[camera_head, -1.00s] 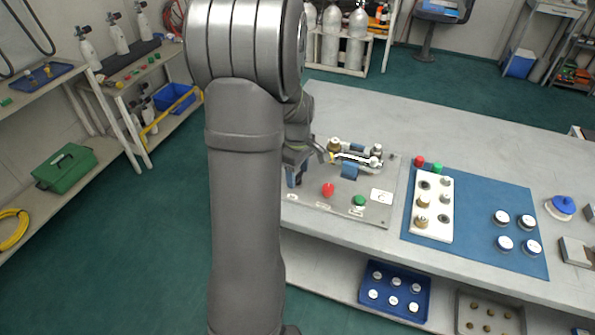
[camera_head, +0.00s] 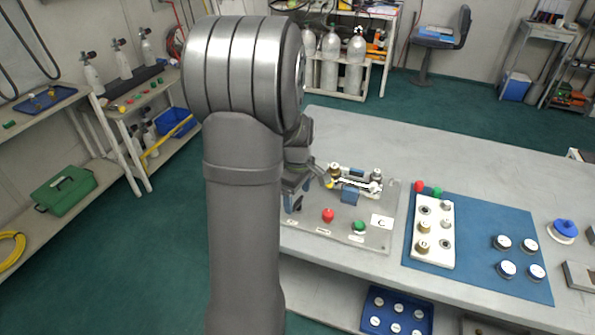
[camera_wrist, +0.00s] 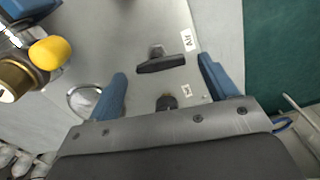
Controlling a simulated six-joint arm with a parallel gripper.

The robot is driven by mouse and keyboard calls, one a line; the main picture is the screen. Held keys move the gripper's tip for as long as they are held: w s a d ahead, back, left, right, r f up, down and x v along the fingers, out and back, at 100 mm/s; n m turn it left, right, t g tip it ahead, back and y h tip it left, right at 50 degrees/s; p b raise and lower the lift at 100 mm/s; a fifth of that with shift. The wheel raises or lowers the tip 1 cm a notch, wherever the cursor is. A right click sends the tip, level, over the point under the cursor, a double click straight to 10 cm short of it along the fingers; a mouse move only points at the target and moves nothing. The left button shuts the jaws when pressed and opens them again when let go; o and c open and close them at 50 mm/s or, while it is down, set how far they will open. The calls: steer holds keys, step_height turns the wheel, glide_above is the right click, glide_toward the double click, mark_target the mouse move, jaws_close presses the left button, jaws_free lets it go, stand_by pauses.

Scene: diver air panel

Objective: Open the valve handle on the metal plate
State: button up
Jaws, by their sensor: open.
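The valve handle (camera_wrist: 161,63), a dark bar on a short stem, stands on the metal plate (camera_wrist: 110,40) beside the "Air" label (camera_wrist: 188,40) in the wrist view. My gripper (camera_wrist: 163,70) is open, with one blue finger to the left of the handle and one to the right. The handle appears between and just beyond the fingertips; I see no contact. In the head view, my gripper (camera_head: 294,196) is at the left end of the metal plate (camera_head: 376,241). My arm hides most of that end, and I cannot make out the handle there.
A red knob (camera_head: 328,215) and a green knob (camera_head: 359,227) stand on the plate. Metal fittings with a yellow knob (camera_wrist: 50,52) are left of my fingers in the wrist view. A small black knob (camera_wrist: 167,102) sits between the fingers. A blue mat (camera_head: 480,272) with parts lies right.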

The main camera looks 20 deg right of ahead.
mark_target(298, 202)
step_height(298, 202, up, 16)
steer(key=shift+r, duration=0.2)
steer(key=shift+f, duration=0.1)
stand_by(0.4)
step_height(298, 202, down, 17)
steer(key=shift+f, duration=0.2)
stand_by(0.4)
steer(key=shift+r, duration=0.15)
